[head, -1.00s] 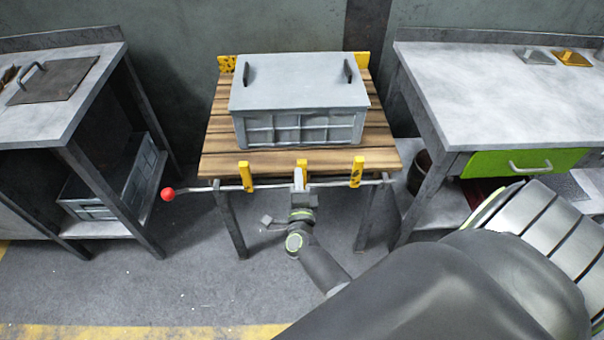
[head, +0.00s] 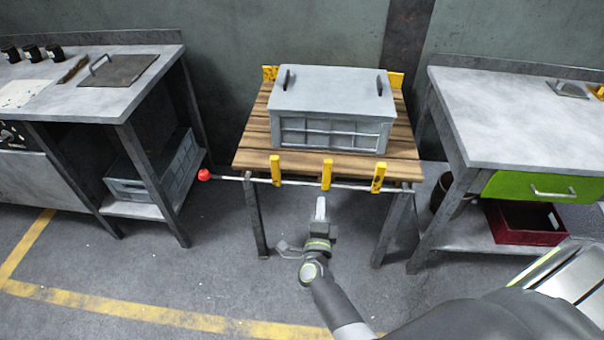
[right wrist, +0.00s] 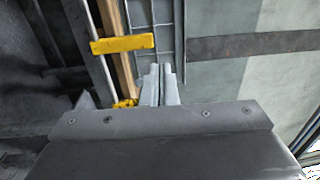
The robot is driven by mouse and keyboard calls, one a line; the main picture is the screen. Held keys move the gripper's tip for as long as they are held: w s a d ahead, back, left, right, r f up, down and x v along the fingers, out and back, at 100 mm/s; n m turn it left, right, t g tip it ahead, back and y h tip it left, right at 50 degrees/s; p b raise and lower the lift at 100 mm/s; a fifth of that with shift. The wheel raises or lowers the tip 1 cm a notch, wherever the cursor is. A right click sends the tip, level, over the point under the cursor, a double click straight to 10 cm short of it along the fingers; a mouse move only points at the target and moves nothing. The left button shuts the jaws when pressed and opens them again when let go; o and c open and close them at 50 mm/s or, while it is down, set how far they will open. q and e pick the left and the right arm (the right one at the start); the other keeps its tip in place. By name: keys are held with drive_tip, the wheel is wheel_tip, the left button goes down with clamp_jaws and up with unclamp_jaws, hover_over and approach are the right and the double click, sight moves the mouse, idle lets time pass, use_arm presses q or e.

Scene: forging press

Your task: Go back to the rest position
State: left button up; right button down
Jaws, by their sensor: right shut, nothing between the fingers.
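My right gripper (head: 321,208) is shut and empty in the head view. It is in front of the small wooden table (head: 248,152), just below its front bar, and apart from the grey lidded crate (head: 330,133) on that table. In the right wrist view its closed fingers (right wrist: 160,86) point up the picture, with a yellow stop (right wrist: 122,44) of the table beyond them to the left. My left gripper is not in either view.
A metal bar with a red knob (head: 204,175) runs along the table's front. A grey workbench (head: 128,112) stands left, and another with a green drawer (head: 540,187) stands right, above a red bin (head: 526,224). Open floor (head: 130,277) lies in front.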

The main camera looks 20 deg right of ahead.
drive_tip(key=s+a+f+n+g+y, duration=0.1)
drive_tip(key=s+f+n+g+y, duration=0.15)
drive_tip(key=s+f+n, duration=0.4)
drive_tip(key=s+f+n+g+y, duration=0.1)
drive_tip(key=s+f+n+y, duration=0.2)
drive_tip(key=f, duration=0.7)
drive_tip(key=s+a+f+n+g+y, duration=0.1)
drive_tip(key=s+f+n+g+y, duration=0.15)
drive_tip(key=s+f+n, duration=0.45)
drive_tip(key=s+d+f+n+g, duration=0.1)
drive_tip(key=s+f+n+g, duration=0.1)
drive_tip(key=s+f, duration=0.3)
drive_tip(key=s+d+f+n+g, duration=0.2)
drive_tip(key=s+f+g, duration=0.2)
drive_tip(key=s, duration=1)
drive_tip(key=s+d+f+n+g, duration=0.1)
drive_tip(key=s+f+n+g, duration=0.2)
drive_tip(key=s, duration=0.6)
wheel_tip(320, 180, down, 3)
drive_tip(key=shift+s+d+r+y, duration=0.1)
drive_tip(key=shift+s+d+y, duration=0.25)
drive_tip(key=shift+y, duration=0.05)
drive_tip(key=shift+s, duration=0.1)
